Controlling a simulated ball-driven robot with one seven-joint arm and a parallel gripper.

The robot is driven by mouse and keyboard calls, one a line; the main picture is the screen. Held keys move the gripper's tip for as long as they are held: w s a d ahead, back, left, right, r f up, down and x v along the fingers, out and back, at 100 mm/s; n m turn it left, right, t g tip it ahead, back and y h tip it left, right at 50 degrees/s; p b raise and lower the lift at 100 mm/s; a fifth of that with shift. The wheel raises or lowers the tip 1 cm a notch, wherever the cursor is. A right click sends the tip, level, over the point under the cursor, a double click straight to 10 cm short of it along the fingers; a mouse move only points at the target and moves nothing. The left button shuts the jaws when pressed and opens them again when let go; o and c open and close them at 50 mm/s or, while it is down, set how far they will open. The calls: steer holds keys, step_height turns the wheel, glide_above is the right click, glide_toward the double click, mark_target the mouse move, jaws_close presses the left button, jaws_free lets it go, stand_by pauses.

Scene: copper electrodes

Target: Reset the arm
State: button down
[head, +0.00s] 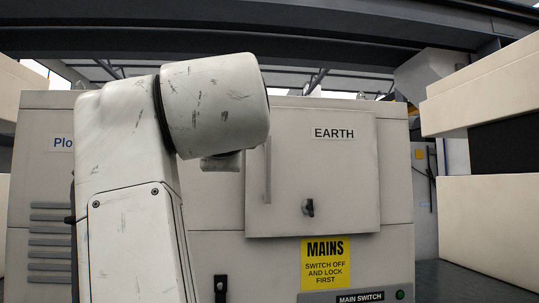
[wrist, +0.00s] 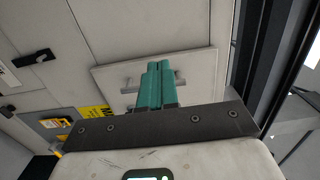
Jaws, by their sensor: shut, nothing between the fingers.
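My arm (head: 130,160) stands raised in front of the grey cabinet (head: 215,215) in the head view, bent at the top, and covers part of the cabinet's left side. My gripper (wrist: 157,66) shows in the wrist view as two teal fingers side by side, closed together with nothing held. They point toward the light door panel, marked EARTH in the head view (head: 345,185), which also shows behind them in the wrist view (wrist: 200,68). I cannot tell the distance between them. The gripper's fingers are hidden in the head view.
The EARTH panel has a dark knob (head: 308,208) and appears closed. Below are a yellow MAINS sign (head: 325,263) and the MAIN SWITCH label (head: 360,296). A black handle (head: 220,288) is at lower left. Cream blocks (head: 490,95) stand at right; dark floor (head: 460,282) shows between.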

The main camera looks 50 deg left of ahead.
steer(key=shift+s, duration=1.45)
